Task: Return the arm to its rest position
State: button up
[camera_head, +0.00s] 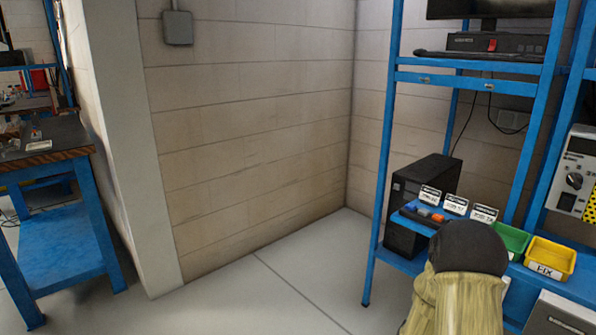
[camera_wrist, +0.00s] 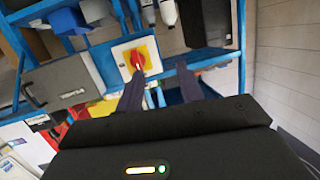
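My gripper (camera_wrist: 160,76) shows in the wrist view with its two dark fingers spread apart. No object shows held between them. Behind the fingers is a red rotary switch (camera_wrist: 138,59) on a yellow and white plate; the left fingertip overlaps its lower part in the picture, and I cannot tell whether they touch. In the head view a tan and black part of my arm (camera_head: 462,285) stands in front of the blue rack (camera_head: 384,130). My gripper is not visible there.
The rack's shelf holds a green bin (camera_head: 511,240), a yellow bin (camera_head: 549,259) and several label cards. A black computer tower (camera_head: 425,177) stands behind it. A blue workbench (camera_head: 60,165) is at the left. The grey floor (camera_head: 265,290) between is clear.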

jog(key=a+n+g+y, duration=0.1)
jog(key=a+n+y, duration=0.2)
jog(key=a+y, duration=0.35)
jog(key=s+a+r+n+g+y, duration=0.2)
jog(key=s+a+r+n+g, duration=0.15)
jog(key=s+a, duration=0.35)
jog(key=s+a+r+n+g+y, duration=0.1)
jog(key=s+a+r+n+g, duration=0.1)
jog(key=s+a+g, duration=0.5)
notch_tip(320, 180, up, 31)
jog(key=s+d+t+p, duration=0.2)
jog(key=p, duration=2.9)
jog(key=shift+s+d, duration=0.2)
jog(key=shift+d, duration=0.1)
